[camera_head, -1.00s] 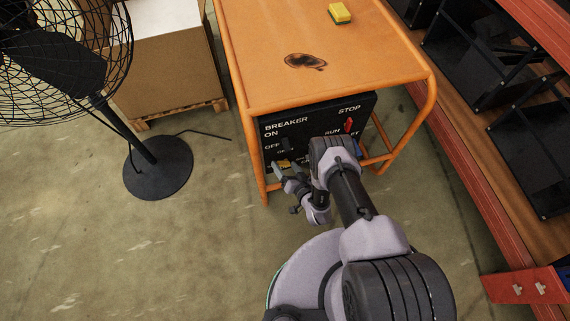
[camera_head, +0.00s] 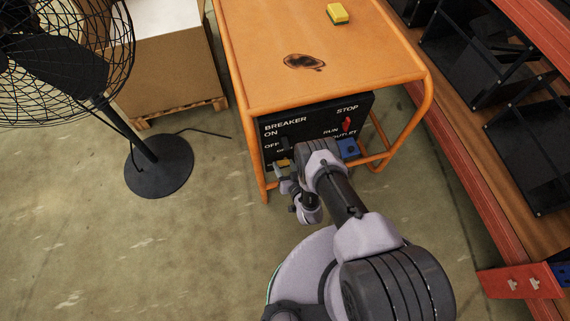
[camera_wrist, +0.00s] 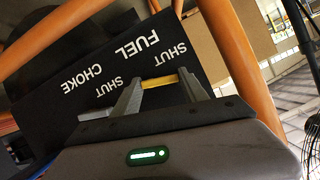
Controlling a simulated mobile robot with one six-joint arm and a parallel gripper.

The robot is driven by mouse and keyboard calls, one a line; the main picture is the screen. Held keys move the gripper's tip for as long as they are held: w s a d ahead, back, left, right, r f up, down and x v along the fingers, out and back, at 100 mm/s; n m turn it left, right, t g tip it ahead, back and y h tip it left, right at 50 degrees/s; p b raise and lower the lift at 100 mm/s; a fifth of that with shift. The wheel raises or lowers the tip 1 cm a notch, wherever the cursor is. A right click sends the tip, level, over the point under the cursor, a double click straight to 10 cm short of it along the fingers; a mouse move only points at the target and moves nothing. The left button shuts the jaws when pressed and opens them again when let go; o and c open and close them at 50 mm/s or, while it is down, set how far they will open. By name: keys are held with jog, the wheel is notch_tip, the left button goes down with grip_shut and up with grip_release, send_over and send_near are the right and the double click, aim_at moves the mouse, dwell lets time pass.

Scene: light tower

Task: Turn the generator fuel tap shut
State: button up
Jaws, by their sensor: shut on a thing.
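The orange-framed generator has a black front panel (camera_head: 300,124) with white lettering. The fuel tap is a yellow lever (camera_wrist: 158,81) below the word FUEL, which reads upside down in the wrist view; the word SHUT is beside it. A yellow bit of it (camera_head: 283,163) also shows low on the panel in the head view. My gripper (camera_wrist: 160,84) has one finger at each end of the visible yellow part and is shut on it. In the head view my gripper (camera_head: 282,176) is at the panel's lower left. The tap's base and exact angle are hidden by the fingers.
A red switch (camera_head: 347,124) by RUN and STOP and a blue outlet (camera_head: 348,148) sit right of my wrist. The orange frame (camera_head: 262,190) runs close to my gripper. A fan (camera_head: 158,172) stands left, shelving (camera_head: 480,215) right. Floor between is clear.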

jog(key=shift+a+f+n+h+p, duration=0.15)
jog(key=shift+n+h+p, duration=0.35)
jog(key=shift+n, duration=0.5)
jog(key=shift+w, duration=0.1)
jog(key=o, duration=1.4)
